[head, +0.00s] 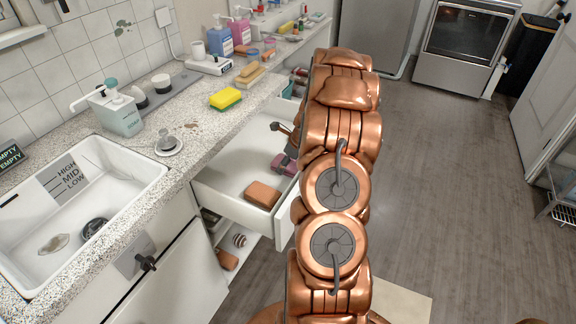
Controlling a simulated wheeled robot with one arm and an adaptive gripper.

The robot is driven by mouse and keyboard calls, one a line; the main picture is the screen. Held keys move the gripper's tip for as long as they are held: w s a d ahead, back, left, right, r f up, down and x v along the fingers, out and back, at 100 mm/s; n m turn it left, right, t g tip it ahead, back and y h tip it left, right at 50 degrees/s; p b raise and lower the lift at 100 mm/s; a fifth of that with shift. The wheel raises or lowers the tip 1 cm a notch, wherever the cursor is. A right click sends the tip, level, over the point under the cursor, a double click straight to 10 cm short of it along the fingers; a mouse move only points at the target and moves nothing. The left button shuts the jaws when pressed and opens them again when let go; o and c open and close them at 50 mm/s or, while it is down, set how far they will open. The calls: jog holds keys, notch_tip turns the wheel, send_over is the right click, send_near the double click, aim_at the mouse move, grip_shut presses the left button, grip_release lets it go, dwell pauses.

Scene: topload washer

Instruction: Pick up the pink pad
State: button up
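A mauve-pink object (285,164), perhaps the pink pad, is inside the open drawer (228,178) near its right side, partly hidden by my arm. A brownish-pink block (262,194) lies flat on the drawer floor near the front. My gripper (283,136) is mostly hidden behind my copper arm; only a dark part of it shows over the drawer, just above the mauve object. I cannot tell whether it touches that object or whether its fingers are open or shut.
The speckled counter (200,137) holds a yellow-green sponge (225,98), a soap dispenser (118,112), bottles and cups. A white sink (120,183) is at left. The drawer juts out below the counter. The wood floor (450,170) at right is clear.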

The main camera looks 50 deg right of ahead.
jog(key=shift+d+r+b, duration=0.1)
jog(key=shift+b, duration=0.55)
notch_tip(320, 180, up, 10)
jog(key=shift+r, duration=0.15)
